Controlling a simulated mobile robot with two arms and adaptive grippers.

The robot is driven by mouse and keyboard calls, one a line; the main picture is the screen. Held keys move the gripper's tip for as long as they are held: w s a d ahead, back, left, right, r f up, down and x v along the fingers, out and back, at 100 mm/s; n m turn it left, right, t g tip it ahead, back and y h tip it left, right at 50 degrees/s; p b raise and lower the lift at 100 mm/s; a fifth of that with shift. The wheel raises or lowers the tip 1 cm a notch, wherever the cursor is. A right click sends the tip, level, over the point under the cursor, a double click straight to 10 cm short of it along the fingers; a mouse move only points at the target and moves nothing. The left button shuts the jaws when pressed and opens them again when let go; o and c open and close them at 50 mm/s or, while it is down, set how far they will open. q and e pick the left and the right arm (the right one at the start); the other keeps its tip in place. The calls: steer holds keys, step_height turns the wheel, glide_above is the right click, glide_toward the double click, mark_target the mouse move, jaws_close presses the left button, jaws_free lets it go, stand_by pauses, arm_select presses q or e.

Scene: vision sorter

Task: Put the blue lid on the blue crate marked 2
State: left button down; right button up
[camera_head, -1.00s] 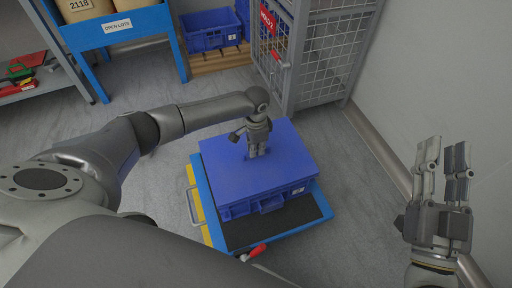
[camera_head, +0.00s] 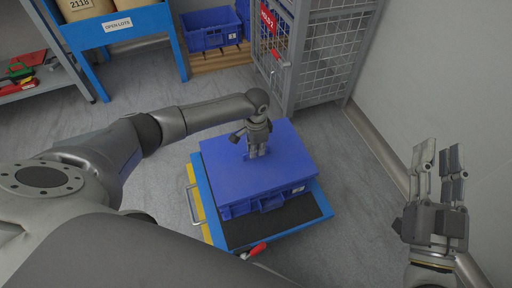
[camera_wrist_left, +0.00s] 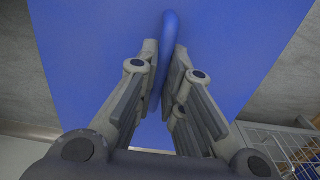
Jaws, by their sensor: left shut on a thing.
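The blue lid (camera_head: 220,170) lies flat over the blue crate (camera_head: 240,208), covering its top; I cannot tell whether it is fully seated. The crate's front wall shows below the lid, with a small white label (camera_head: 298,190) too small to read. My left gripper (camera_head: 257,152) is above the middle of the lid, shut on its raised handle. In the left wrist view the blue handle (camera_wrist_left: 170,30) runs between the two fingers, with the lid (camera_wrist_left: 90,50) behind. My right gripper (camera_head: 438,160) is open and empty at the right, fingers pointing up, away from the crate.
The crate stands on a blue cart (camera_head: 204,200) with a black deck (camera_head: 240,236). A wire cage (camera_head: 330,60) stands behind it. Another blue crate (camera_head: 208,38) is on a wooden pallet (camera_head: 222,60). A wall is at the right; grey floor is clear at left.

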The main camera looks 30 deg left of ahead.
arm_select(q)
steer(key=c, duration=1.5)
jaws_free()
steer(key=shift+o, duration=0.2)
